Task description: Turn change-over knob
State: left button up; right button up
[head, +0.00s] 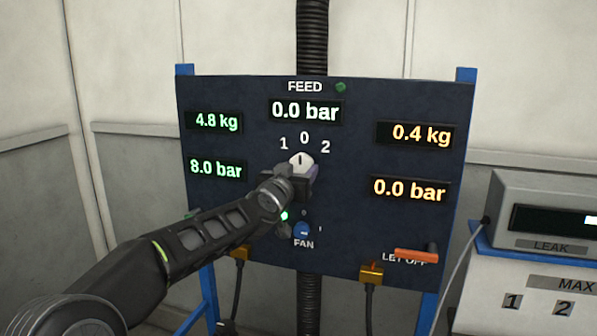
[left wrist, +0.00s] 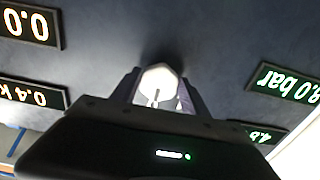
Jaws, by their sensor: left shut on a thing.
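The white change-over knob (head: 301,160) sits at the middle of the dark panel, below the marks 1, 0 and 2. Its dark pointer line stands about upright, toward the 0. My left gripper (head: 298,176) reaches in from the lower left and is shut on the knob; it covers the knob's lower part. In the left wrist view the knob (left wrist: 158,84) shows between the two fingers of my left gripper (left wrist: 156,90). My right gripper is in neither view.
The panel (head: 240,110) reads 4.8 kg and 8.0 bar at left, 0.0 bar on top, 0.4 kg and 0.0 bar at right. A blue FAN knob (head: 303,230) sits just below my gripper. An orange LET OFF lever (head: 415,256) is lower right. A LEAK device (head: 550,225) stands at far right.

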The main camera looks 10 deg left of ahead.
pick_arm(q)
jog(key=c, duration=0.4)
jog(key=shift+o, duration=0.2)
jog(key=shift+n, duration=0.5)
jog(key=n, duration=0.3)
jog(key=shift+d+n+b, duration=0.15)
jog(key=shift+n+b, duration=0.15)
jog(key=shift+b, duration=0.05)
jog(key=shift+r+n, duration=0.1)
jog(key=shift+n, duration=2.2)
jog(key=o, duration=1.4)
jog(key=shift+s+b, duration=0.1)
jog(key=shift+b, duration=0.2)
